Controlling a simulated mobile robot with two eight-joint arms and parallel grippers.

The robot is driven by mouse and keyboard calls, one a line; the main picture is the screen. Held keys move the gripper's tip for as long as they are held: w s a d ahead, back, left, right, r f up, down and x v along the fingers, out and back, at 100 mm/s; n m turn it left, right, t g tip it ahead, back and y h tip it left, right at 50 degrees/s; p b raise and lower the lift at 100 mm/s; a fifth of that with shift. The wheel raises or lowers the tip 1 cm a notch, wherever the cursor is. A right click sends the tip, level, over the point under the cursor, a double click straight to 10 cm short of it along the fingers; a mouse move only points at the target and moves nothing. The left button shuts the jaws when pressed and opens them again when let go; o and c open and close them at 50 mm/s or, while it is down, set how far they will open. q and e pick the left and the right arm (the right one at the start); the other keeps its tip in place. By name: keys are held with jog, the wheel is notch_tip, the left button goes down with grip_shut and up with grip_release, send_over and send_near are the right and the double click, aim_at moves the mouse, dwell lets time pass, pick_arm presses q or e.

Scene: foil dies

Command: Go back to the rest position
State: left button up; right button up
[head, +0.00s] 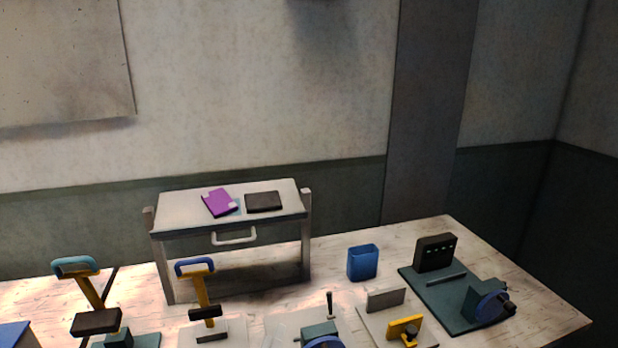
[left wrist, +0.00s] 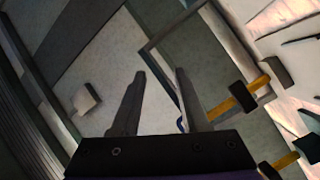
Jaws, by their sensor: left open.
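My left gripper (left wrist: 161,74) shows in the left wrist view, with its two fingers apart and nothing visible between them. The view is tilted. I cannot make out either gripper in the head view. My right gripper is not in view.
A pale wooden table (head: 350,243) carries two lever presses (head: 97,290) (head: 203,290), a raised white shelf (head: 180,222) with a purple piece (head: 219,203) and a black piece (head: 264,201), a blue cup (head: 362,263), and a green-based fixture (head: 440,306). Smaller devices stand at the front.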

pick_arm(q)
jog(key=s+a+f+m+g+y, duration=0.1)
jog(key=s+a+f+m+g, duration=0.3)
jog(key=s+f, duration=0.4)
jog(key=s+a+f+m+g+y, duration=0.2)
jog(key=s+a+f+m+g, duration=0.3)
jog(key=s+f+g, duration=0.3)
jog(key=shift+s+a+f, duration=0.55)
jog(key=shift+s+a, duration=0.1)
jog(key=shift+a, duration=0.15)
